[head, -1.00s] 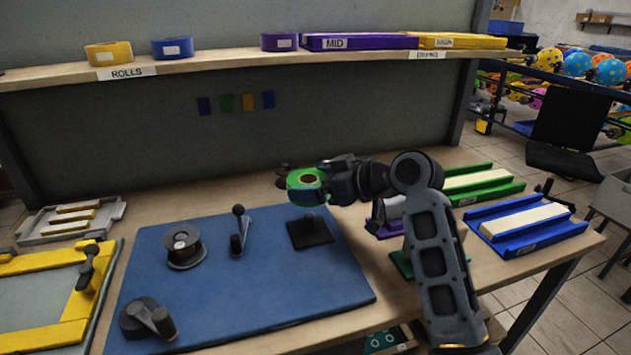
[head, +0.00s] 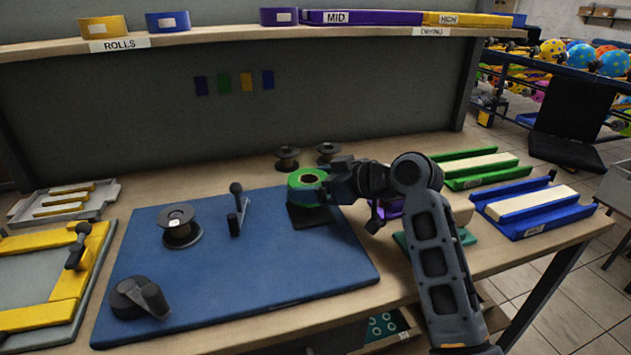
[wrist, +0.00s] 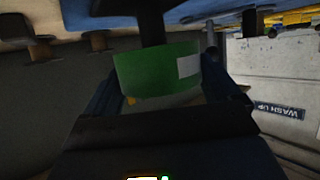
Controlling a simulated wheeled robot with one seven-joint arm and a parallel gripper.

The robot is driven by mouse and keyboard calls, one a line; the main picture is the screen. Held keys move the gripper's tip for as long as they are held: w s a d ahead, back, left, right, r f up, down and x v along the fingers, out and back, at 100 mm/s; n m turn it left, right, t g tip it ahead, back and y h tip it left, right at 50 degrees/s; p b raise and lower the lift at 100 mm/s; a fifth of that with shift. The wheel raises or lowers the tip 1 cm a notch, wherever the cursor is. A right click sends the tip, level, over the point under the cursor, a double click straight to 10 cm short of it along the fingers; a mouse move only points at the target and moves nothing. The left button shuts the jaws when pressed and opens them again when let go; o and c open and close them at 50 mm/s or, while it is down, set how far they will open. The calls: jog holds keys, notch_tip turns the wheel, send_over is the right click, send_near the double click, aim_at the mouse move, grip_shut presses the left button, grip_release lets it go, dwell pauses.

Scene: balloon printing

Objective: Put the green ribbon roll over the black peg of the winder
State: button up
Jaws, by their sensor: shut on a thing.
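The green ribbon roll (head: 302,193) is held level above the winder's blue board (head: 270,260), with its hole facing up in the head view. My gripper (head: 325,186) is shut on its right side. In the wrist view the roll (wrist: 145,72) with a white label sits between my fingers. The square black base (head: 315,217) of the peg is just below the roll. In the wrist view the black peg (wrist: 151,28) runs from its base toward the roll and its end is hidden. I cannot tell whether the tip is inside the hole.
A black spool (head: 180,228), a small lever (head: 237,212) and a crank (head: 140,298) stand on the board to the left. Two dark spools (head: 287,158) stand behind. Green and blue trays (head: 530,208) are at the right. A shelf (head: 230,38) hangs above.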

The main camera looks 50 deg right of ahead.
aim_at(315, 213)
jog(key=shift+f+b, duration=1.25)
jog(key=shift+f, duration=0.7)
jog(key=o, duration=0.8)
jog(key=v, duration=0.7)
jog(key=shift+s+r, duration=0.15)
jog(key=shift+s, duration=0.25)
